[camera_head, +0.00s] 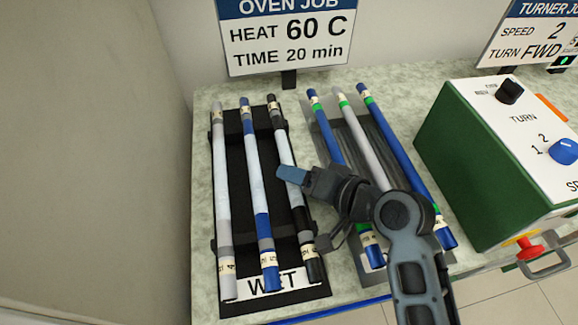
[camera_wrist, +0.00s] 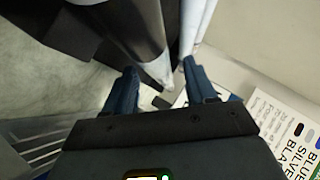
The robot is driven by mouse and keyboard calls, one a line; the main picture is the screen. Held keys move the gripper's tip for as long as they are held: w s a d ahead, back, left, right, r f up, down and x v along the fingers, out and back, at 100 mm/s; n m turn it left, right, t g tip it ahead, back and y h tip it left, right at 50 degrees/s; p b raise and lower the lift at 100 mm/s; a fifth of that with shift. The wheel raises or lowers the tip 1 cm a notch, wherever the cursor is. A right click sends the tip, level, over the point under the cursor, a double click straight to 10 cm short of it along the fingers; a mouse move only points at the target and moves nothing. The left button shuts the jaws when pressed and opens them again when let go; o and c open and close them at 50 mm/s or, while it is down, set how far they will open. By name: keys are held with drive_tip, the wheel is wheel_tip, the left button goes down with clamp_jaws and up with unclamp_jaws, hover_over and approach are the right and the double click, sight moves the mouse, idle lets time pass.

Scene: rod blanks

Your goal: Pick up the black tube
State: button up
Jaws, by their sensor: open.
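The black tube (camera_head: 301,222) lies on the black rack marked WET (camera_head: 232,192), as the rightmost of its three rods. It has black ends, a pale wrapped middle and a printed label near its lower end. My gripper (camera_head: 286,173) is open, with its blue fingers over or beside the tube's middle, hiding part of it. In the wrist view my two blue fingers (camera_wrist: 160,76) are apart, and pale and dark rod shapes show beyond and between them. I cannot tell which rod is between the fingers or whether they touch it.
A silver-and-white rod (camera_head: 221,180) and a blue-and-white rod (camera_head: 254,170) share the rack. To the right, a grey tray (camera_head: 352,150) holds three more rods, partly under my arm. A green turner box (camera_head: 470,150) stands further right. A printed card (camera_wrist: 290,130) shows in the wrist view.

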clamp_jaws()
idle(0.4)
drive_tip(key=shift+r, duration=0.1)
